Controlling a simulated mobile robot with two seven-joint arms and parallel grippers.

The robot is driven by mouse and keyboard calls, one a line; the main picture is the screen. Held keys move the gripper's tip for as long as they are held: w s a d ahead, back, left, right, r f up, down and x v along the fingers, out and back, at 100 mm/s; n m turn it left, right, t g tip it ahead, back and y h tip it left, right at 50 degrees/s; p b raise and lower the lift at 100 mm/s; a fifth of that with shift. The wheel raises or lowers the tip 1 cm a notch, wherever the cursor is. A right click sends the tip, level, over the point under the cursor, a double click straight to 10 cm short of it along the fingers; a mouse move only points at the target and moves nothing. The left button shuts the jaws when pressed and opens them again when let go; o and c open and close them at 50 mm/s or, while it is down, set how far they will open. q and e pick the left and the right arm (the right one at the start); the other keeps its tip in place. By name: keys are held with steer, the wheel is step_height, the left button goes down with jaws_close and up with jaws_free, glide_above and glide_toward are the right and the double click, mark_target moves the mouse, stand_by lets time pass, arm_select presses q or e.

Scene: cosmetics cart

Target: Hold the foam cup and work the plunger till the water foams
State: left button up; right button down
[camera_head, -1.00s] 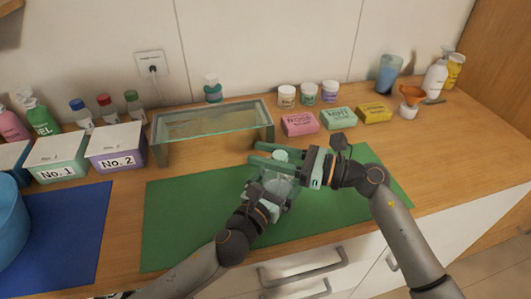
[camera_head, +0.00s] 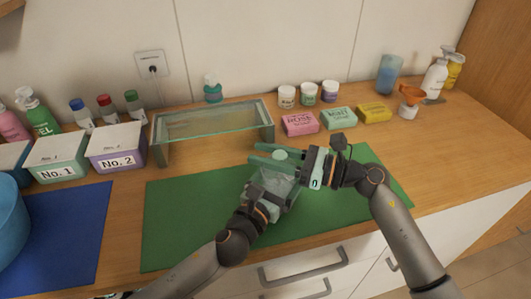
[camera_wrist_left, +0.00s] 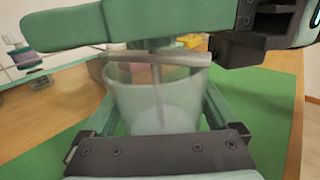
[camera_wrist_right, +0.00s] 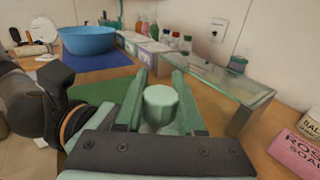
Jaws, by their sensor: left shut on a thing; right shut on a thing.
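The clear foam cup (camera_head: 275,182) stands over the green mat, held at its sides by my left gripper (camera_head: 266,204). It shows large in the left wrist view (camera_wrist_left: 160,105), with a pale, slightly pinkish patch seen through its wall. The plunger's pale green round knob (camera_head: 281,155) sits between the fingers of my right gripper (camera_head: 266,154), which is shut on it above the cup. The knob also shows in the right wrist view (camera_wrist_right: 160,101). The plunger rod (camera_wrist_left: 157,85) runs down into the cup. I cannot tell how much foam is inside.
The green mat (camera_head: 190,225) has free room left and right. A glass shelf (camera_head: 213,122) stands behind. Soap boxes (camera_head: 300,124), jars and bottles line the back right. Boxes No. 1 (camera_head: 57,157) and No. 2 (camera_head: 115,147) and a blue bowl (camera_head: 10,225) are at the left.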

step_height(320, 180, up, 5)
steer(key=shift+r, duration=0.15)
stand_by(0.3)
steer(key=c, duration=0.5)
jaws_free()
steer(key=v, duration=1.2)
